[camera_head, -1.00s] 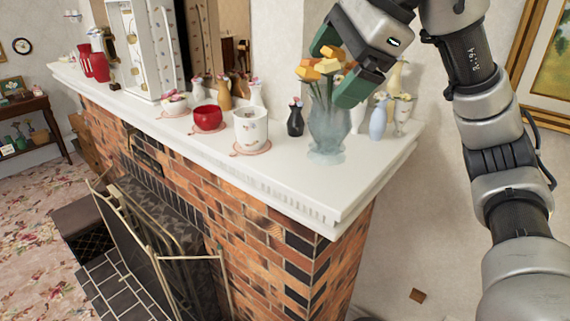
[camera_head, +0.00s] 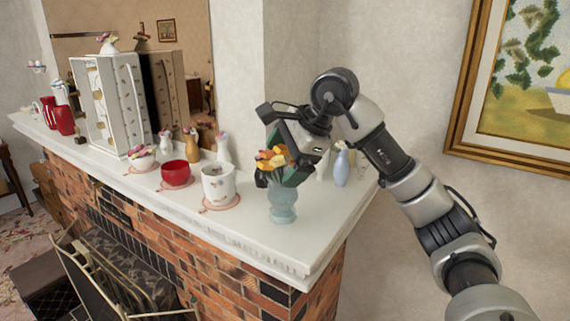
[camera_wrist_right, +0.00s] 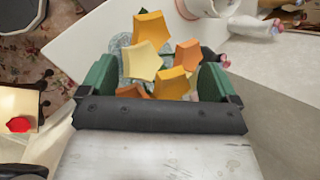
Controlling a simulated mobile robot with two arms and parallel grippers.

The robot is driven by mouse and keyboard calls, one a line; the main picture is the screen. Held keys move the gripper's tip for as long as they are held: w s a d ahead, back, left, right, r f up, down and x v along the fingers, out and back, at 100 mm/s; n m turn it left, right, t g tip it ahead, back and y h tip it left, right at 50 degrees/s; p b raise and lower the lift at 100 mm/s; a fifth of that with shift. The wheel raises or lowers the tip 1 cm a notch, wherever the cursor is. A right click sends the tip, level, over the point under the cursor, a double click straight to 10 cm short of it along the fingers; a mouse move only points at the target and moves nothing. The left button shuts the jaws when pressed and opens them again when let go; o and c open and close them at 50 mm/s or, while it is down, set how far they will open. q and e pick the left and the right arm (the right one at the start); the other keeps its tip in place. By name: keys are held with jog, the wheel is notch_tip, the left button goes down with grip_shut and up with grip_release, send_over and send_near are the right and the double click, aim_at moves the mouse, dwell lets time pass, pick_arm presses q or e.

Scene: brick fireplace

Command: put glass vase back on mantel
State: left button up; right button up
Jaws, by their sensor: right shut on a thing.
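The glass vase (camera_head: 283,207) is pale blue-green and holds yellow and orange flowers (camera_head: 272,158). In the head view it stands upright on the white mantel (camera_head: 247,237), close to the front edge near the right end. My right gripper (camera_head: 284,174) is at the top of the vase, its green fingers around the flowers. In the right wrist view the gripper (camera_wrist_right: 160,80) has a green finger on each side of the flowers (camera_wrist_right: 155,60), and part of the glass (camera_wrist_right: 122,62) shows behind them. The exact contact is hidden by the flowers. My left gripper is not in view.
A white pot (camera_head: 218,187), a red bowl (camera_head: 176,174) and several small vases stand left of the glass vase. A pale blue vase (camera_head: 341,167) stands behind at right. A white cabinet (camera_head: 108,107) stands farther left. A framed painting (camera_head: 520,85) hangs at right.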

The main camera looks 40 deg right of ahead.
jog(key=shift+f, duration=1.05)
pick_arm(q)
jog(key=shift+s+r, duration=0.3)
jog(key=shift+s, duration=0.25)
pick_arm(e)
jog(key=o, duration=0.8)
jog(key=shift+f, duration=0.1)
jog(key=shift+r+p, duration=0.2)
jog(key=shift+p, duration=0.1)
jog(key=shift+s+d+r+b, duration=0.1)
jog(key=shift+s+r+b, duration=0.05)
jog(key=shift+r+b, duration=0.15)
pick_arm(q)
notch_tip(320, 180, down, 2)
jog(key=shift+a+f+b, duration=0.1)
jog(key=shift+b, duration=0.8)
pick_arm(e)
jog(key=v, duration=1.1)
jog(key=shift+s, duration=0.1)
